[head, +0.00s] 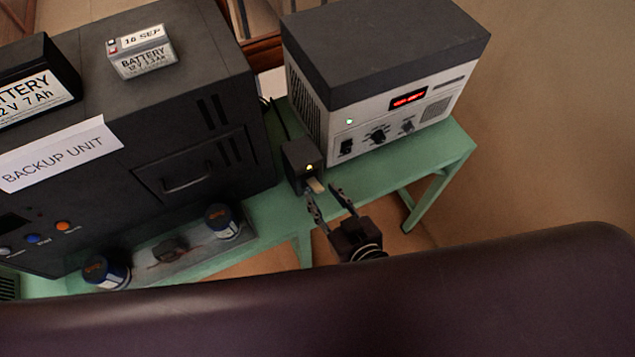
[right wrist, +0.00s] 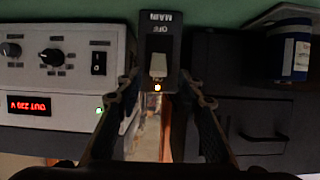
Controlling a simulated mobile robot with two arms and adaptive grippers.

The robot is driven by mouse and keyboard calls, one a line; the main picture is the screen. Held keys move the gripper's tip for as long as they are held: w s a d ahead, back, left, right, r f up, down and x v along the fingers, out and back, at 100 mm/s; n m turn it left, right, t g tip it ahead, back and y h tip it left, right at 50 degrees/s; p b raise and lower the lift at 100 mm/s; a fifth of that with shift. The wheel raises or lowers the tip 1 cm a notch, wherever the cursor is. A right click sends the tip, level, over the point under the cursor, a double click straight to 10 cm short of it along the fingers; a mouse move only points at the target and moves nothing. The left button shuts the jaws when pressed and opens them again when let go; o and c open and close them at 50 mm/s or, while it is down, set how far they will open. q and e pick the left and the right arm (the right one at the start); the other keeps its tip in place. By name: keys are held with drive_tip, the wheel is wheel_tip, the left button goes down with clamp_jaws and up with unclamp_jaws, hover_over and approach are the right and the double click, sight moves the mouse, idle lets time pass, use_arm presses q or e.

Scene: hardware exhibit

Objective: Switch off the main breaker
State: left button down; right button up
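The main breaker (head: 301,165) is a small black box on the green table between the backup unit and the grey power supply, with a lit lamp and a pale lever. My left gripper is not in view.
The backup unit (head: 120,110) stands left, with batteries on top. The power supply (head: 380,85) with a red display stands right. The green table (head: 430,165) is narrow.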

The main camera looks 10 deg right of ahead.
sight(321, 190)
drive_tip(key=x, duration=0.3)
drive_tip(key=shift+w+d+f, duration=0.1)
drive_tip(key=shift+w+d, duration=0.05)
drive_tip(key=shift+w, duration=0.1)
drive_tip(key=shift+w+f+p, duration=0.1)
drive_tip(key=shift+w+p, duration=0.1)
drive_tip(key=shift+p, duration=0.1)
drive_tip(key=shift+c, duration=0.2)
clamp_jaws()
